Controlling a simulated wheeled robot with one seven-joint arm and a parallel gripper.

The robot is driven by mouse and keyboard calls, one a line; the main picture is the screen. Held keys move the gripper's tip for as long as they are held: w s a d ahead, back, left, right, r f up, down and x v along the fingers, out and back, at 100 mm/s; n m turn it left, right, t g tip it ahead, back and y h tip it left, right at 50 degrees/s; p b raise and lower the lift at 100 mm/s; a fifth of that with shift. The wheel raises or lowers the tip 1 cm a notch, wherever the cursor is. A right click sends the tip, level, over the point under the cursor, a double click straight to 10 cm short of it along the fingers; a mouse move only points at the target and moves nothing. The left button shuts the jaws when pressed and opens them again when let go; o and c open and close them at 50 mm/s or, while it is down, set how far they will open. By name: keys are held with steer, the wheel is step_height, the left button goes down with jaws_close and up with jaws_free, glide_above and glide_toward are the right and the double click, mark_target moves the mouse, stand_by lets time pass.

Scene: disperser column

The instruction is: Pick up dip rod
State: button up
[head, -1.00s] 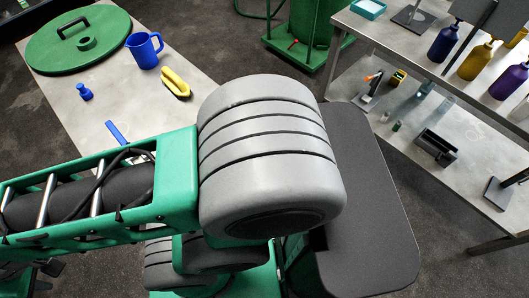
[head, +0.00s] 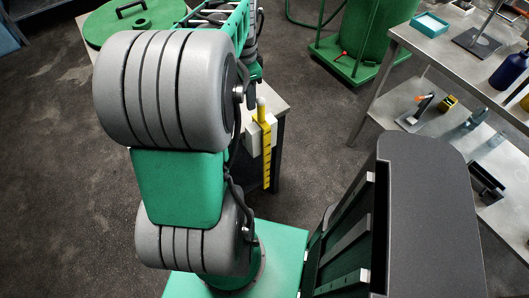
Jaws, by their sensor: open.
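The likely dip rod is a yellow strip with dark marks (head: 267,160), upright at the near end of the bench in the head view. My arm rises just left of the rod and extends toward the top of the view. My gripper cannot be made out, hidden behind the arm or out of frame.
A green round lid (head: 130,20) lies on the bench (head: 273,98), which my arm mostly covers. A green wheeled stand (head: 350,65) is at the back. A metal shelf table (head: 455,65) with bottles and small items stands right. Dark floor lies between.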

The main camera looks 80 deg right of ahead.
mark_target(262, 113)
steer(key=s, duration=0.1)
steer(key=s+m, duration=0.1)
steer(key=s+d+f, duration=0.1)
steer(key=shift+s+m, duration=0.3)
steer(key=shift+m, duration=0.1)
steer(key=f, duration=0.7)
steer(key=shift+s+d+f, duration=0.1)
steer(key=shift+s+f, duration=0.05)
steer(key=shift+s, duration=0.05)
steer(key=shift+c, duration=0.2)
jaws_close()
